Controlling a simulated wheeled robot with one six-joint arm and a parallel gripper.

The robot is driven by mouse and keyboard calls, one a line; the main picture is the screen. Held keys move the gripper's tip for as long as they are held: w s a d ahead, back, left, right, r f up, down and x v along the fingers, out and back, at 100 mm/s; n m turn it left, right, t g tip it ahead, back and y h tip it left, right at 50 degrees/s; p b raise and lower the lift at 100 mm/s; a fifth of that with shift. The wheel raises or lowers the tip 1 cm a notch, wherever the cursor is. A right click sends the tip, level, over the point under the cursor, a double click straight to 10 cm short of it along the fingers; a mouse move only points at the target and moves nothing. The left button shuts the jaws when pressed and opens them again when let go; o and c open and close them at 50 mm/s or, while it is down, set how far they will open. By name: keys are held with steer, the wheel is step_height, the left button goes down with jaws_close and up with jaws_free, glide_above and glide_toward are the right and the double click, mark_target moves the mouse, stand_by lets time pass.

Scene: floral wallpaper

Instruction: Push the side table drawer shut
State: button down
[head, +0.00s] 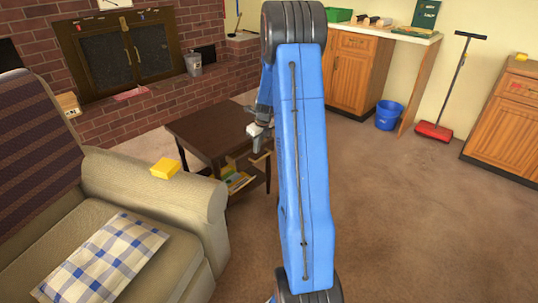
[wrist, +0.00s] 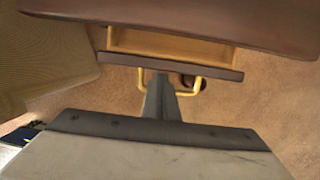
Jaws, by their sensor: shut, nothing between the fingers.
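The dark wooden side table (head: 212,130) stands past the sofa arm in the head view; its top edge (wrist: 225,22) crosses the upper wrist view. Its drawer (wrist: 170,67) is partly open, with the light wooden inside showing behind a dark front panel. A brass handle (wrist: 197,88) sticks out from that front. My gripper (wrist: 160,82) is shut and empty, its fingertips in line with the middle of the handle and close to the drawer front. I cannot tell if they touch it. In the head view my gripper (head: 257,143) is by the table's right side, partly hidden by my arm.
Books (head: 236,181) lie on the table's lower shelf. Open carpet lies to the right, with a blue bucket (head: 388,115) and a red sweeper (head: 433,131) farther back.

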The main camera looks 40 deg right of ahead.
steer(key=w, duration=0.5)
steer(key=shift+a, duration=0.2)
